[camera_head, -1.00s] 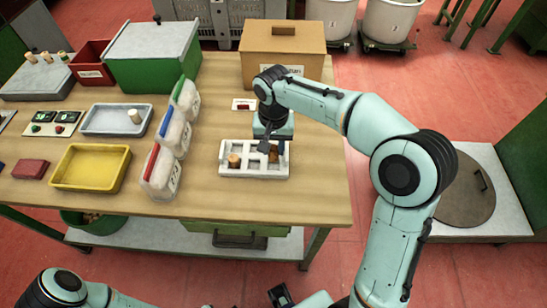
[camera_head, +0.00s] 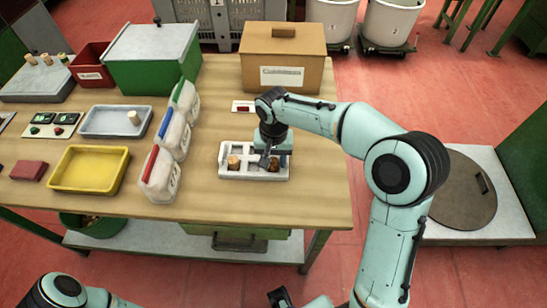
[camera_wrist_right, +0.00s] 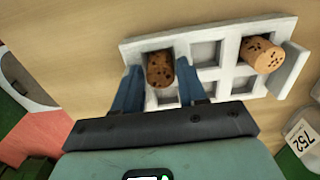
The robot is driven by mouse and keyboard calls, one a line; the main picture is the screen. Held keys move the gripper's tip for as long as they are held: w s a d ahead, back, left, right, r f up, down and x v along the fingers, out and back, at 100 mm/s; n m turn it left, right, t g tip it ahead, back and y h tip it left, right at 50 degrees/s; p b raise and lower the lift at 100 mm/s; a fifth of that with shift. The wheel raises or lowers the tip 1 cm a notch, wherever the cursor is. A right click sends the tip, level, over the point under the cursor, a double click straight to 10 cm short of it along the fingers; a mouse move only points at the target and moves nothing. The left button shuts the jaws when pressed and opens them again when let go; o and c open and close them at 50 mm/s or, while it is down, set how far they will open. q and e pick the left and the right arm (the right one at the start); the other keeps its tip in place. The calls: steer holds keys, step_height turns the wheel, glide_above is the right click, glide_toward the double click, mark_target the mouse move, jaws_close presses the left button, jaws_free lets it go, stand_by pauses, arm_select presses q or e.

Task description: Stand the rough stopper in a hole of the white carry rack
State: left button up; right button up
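The white carry rack (camera_head: 228,174) lies on the table with two rows of square holes; it also shows in the wrist view (camera_wrist_right: 222,38). A dark brown, pitted stopper, seemingly the rough stopper (camera_wrist_right: 160,70), is in a corner hole, its top showing; in the head view (camera_head: 274,165) it is partly hidden. My right gripper (camera_wrist_right: 157,75) is open, its blue fingers on either side of this stopper with small gaps. A lighter, speckled stopper (camera_wrist_right: 262,54) is in another hole of the rack. My left gripper (camera_head: 280,297) is at the bottom edge, largely cut off.
Left of the rack stand clear bins (camera_head: 160,172) with coloured fronts. A yellow tray (camera_head: 91,191) and a grey tray (camera_head: 89,133) holding a pale stopper (camera_head: 133,117) lie further left. A cardboard box (camera_head: 283,42) stands behind. Table right of the rack is clear.

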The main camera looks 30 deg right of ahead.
mark_target(273, 161)
steer(key=shift+r, duration=0.25)
arm_select(q)
steer(key=shift+w+r+p, duration=0.3)
steer(key=shift+r+p, duration=0.25)
steer(key=shift+r, duration=0.05)
steer(key=shift+w+r+p, duration=0.3)
steer(key=shift+r+p, duration=0.2)
steer(key=shift+r, duration=0.1)
arm_select(e)
step_height(273, 161, up, 12)
steer(key=shift+f, duration=0.1)
